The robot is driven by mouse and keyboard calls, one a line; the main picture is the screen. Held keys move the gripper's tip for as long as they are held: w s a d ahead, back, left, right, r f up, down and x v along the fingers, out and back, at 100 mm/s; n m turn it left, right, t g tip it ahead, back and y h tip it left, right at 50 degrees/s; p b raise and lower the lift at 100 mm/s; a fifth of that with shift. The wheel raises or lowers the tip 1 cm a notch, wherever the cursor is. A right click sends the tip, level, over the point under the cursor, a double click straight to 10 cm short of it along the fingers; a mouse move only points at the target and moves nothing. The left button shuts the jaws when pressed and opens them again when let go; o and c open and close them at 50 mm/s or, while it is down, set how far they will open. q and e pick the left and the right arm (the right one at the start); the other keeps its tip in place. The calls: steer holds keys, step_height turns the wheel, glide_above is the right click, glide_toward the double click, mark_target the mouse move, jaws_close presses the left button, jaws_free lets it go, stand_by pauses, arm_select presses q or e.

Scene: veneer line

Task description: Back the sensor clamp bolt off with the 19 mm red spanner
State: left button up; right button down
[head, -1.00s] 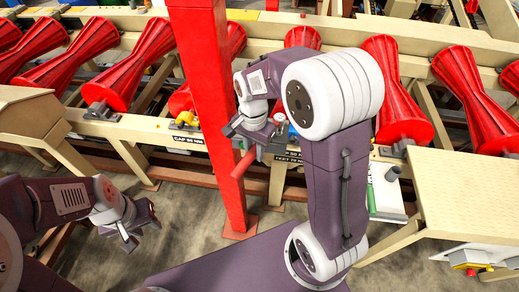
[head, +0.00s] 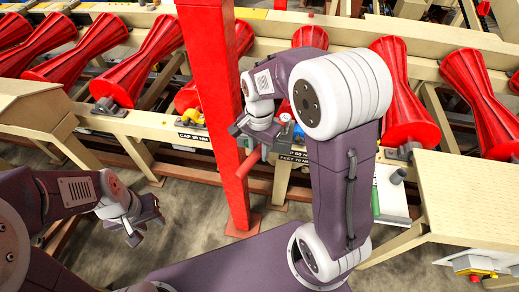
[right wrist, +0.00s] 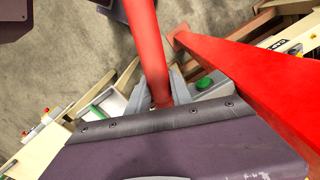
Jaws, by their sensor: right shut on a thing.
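My right gripper (head: 262,147) is shut on a plain red bar (head: 254,163), which looks like the red spanner's handle. The bar slants down and left from the jaws in the head view. In the right wrist view it (right wrist: 149,50) runs between the fingers and out past the top edge. No spanner head or size mark shows. I cannot make out the sensor clamp bolt; my right arm covers part of the rail there. My left gripper (head: 144,226) hangs low at the left, empty, with its fingers apart.
A red upright post (head: 214,100) stands just left of my right gripper; it is also large in the right wrist view (right wrist: 245,75). Red rollers (head: 133,60) line the beige conveyor frame (head: 115,122). A beige panel (head: 462,195) juts out at the right. Bare floor shows below.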

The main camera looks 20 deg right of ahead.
steer(key=shift+f+b, duration=0.65)
steer(key=shift+f, duration=0.2)
steer(key=shift+d, duration=0.1)
steer(key=s+d+n, duration=0.4)
steer(key=shift+d+n+p, duration=0.2)
steer(key=shift+n+p, duration=0.1)
steer(key=shift+n, duration=0.1)
stand_by(1.6)
